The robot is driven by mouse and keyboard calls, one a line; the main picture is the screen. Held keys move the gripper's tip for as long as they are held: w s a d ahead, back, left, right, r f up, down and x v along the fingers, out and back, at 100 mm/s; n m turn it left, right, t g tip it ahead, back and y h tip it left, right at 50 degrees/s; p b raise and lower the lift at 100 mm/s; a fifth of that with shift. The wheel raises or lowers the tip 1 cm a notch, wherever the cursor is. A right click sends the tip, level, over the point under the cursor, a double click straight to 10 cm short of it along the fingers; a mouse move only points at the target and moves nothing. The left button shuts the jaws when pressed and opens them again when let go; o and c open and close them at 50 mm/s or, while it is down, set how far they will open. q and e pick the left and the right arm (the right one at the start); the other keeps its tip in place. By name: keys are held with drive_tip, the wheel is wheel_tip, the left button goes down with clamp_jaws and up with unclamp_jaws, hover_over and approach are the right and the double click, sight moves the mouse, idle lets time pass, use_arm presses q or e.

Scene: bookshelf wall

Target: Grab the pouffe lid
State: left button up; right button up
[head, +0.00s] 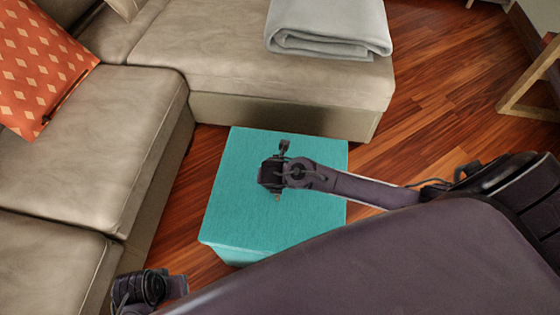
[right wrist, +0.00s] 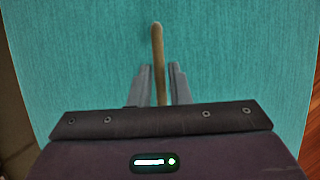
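The pouffe (head: 235,215) is a teal fabric cube on the floor between the sofa sections, its flat lid facing up. My right gripper (head: 272,175) is over the middle of the lid, pointing down. In the right wrist view the teal lid (right wrist: 80,60) fills most of the picture. A thin brown strap or handle (right wrist: 157,42) on the lid runs between the two grey fingers of my right gripper (right wrist: 161,80). The fingers are parted, with a narrow gap beside the strap. A dark part of mine shows at the lower left of the head view, but no left fingers show.
A beige sofa (head: 140,120) borders the pouffe at the left and back. A folded grey blanket (head: 328,25) lies on it, and an orange patterned cushion (head: 38,65) leans at the left. Wooden floor (head: 430,100) is clear at the right, up to a wooden frame (head: 530,90).

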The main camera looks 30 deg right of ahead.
clamp_jaws()
idle(1.0)
drive_tip(key=shift+w+r, duration=0.1)
